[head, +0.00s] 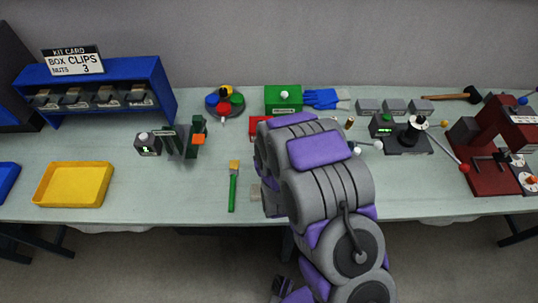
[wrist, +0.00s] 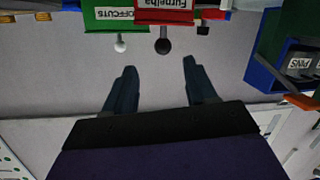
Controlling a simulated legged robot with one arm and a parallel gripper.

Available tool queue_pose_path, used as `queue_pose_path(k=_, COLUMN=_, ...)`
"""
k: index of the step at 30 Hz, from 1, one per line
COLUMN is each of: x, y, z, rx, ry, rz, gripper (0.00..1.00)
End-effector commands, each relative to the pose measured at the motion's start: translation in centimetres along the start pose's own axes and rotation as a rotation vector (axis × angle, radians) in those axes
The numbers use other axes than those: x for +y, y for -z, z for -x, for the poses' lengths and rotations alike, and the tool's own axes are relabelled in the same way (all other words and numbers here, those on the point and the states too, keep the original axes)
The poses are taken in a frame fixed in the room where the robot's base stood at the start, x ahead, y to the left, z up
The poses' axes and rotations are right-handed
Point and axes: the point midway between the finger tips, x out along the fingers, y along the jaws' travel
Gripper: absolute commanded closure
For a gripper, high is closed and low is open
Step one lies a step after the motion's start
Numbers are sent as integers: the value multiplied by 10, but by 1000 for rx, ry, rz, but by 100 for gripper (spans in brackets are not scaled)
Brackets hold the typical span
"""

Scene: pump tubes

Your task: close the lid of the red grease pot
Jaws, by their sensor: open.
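A red box-like thing (wrist: 165,16) with a label and a dark round knob shows upside down at the top of the wrist view. I take it for the red grease pot; in the head view only its left part (head: 257,127) shows, the rest hidden behind my arm. I cannot tell how far its lid stands open. My gripper (wrist: 162,78) is open and empty, its two dark fingers pointing toward the red thing with a gap between. In the head view my arm hides the gripper.
A green offcuts box (head: 284,98) with a white knob stands behind the red thing, beside blue gloves (head: 322,98). A green-handled brush (head: 233,187) lies left of my arm. A black-based device (head: 408,139) with a lever stands to the right.

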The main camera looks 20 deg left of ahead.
Motion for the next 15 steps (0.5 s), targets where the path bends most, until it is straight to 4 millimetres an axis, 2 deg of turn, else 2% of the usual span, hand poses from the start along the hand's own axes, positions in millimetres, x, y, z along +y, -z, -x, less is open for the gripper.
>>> queue_pose_path(k=3, x=1, y=5, z=5, rx=0, ry=1, rz=2, gripper=44)
queue_pose_path(k=15, x=-2, y=4, z=19, rx=5, ry=14, rz=1, gripper=44)
